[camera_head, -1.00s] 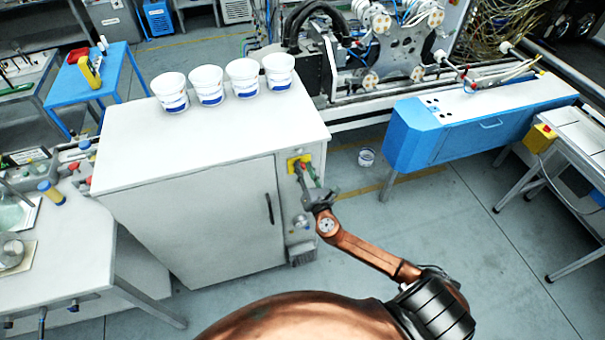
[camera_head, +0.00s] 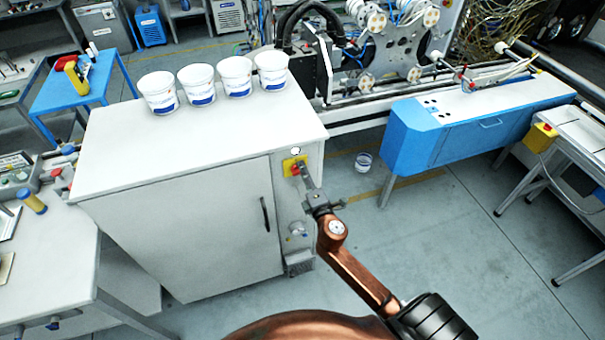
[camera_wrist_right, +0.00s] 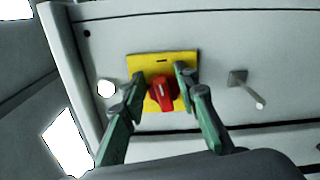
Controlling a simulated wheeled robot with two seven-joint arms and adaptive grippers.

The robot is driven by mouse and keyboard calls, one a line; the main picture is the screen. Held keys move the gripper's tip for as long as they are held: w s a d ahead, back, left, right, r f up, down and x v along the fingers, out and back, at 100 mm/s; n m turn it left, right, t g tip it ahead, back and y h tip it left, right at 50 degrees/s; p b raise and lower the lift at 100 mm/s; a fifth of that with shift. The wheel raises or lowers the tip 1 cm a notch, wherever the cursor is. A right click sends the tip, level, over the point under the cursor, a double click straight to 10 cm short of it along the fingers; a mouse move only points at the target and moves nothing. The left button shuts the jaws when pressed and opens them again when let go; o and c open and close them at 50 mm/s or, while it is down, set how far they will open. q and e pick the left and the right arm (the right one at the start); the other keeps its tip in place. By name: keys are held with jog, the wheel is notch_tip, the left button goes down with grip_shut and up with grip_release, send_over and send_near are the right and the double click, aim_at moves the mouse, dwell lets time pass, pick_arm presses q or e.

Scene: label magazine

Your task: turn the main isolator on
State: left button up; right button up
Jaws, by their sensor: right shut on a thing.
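The main isolator is a red rotary knob (camera_wrist_right: 162,93) on a yellow plate (camera_wrist_right: 184,119), on the grey cabinet's narrow side. In the head view the yellow plate (camera_head: 288,166) and red knob (camera_head: 295,170) show near the cabinet's top right corner. My right gripper (camera_wrist_right: 160,80) has its green fingers on either side of the knob, shut on it. The knob's grip stands nearly upright in the wrist view, slightly tilted. In the head view my right gripper (camera_head: 303,175) is at the plate and partly hides it. My left gripper is not in view.
The grey cabinet (camera_head: 180,215) carries several white tubs (camera_head: 236,76) on its top. A metal peg (camera_wrist_right: 246,90) sticks out beside the isolator, right of the fingers.

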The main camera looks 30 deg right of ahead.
jog(key=shift+f+m, duration=0.2)
jog(key=shift+m, duration=0.9)
jog(key=shift+b, duration=0.3)
jog(key=o, duration=1.1)
jog(key=v, duration=1.2)
